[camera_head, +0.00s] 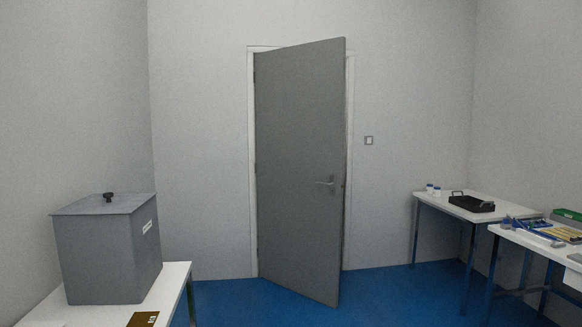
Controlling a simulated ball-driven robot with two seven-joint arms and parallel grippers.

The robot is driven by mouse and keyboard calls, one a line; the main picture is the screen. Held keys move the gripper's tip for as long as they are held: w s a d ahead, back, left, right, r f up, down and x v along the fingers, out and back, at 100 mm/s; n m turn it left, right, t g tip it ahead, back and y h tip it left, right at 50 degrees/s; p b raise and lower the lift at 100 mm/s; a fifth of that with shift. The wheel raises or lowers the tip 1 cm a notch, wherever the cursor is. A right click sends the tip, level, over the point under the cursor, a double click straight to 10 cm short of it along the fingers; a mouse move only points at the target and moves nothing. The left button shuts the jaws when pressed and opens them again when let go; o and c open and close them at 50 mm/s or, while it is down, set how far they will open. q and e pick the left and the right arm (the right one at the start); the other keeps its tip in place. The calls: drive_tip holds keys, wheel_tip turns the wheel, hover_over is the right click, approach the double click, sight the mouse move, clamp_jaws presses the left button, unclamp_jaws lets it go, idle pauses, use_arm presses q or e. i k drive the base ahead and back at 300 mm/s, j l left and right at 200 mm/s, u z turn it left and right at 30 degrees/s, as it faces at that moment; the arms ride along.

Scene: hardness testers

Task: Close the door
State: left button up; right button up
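The grey door (298,165) stands in the far wall in the head view. It is ajar: hinged on its left side, with its right edge swung out into the room, away from the white frame (349,130). A metal lever handle (325,183) is near its right edge. Neither of my grippers shows in this view, so their state and their distance to the door are hidden.
A grey lidded box (108,250) stands on a white table (176,285) at the left front. Two white tables, one with a black tray (471,203), stand at the right. The blue floor (390,295) is clear between them.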

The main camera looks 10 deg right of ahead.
sight(299, 90)
drive_tip(key=i+z, duration=0.25)
drive_tip(key=i, duration=2.6)
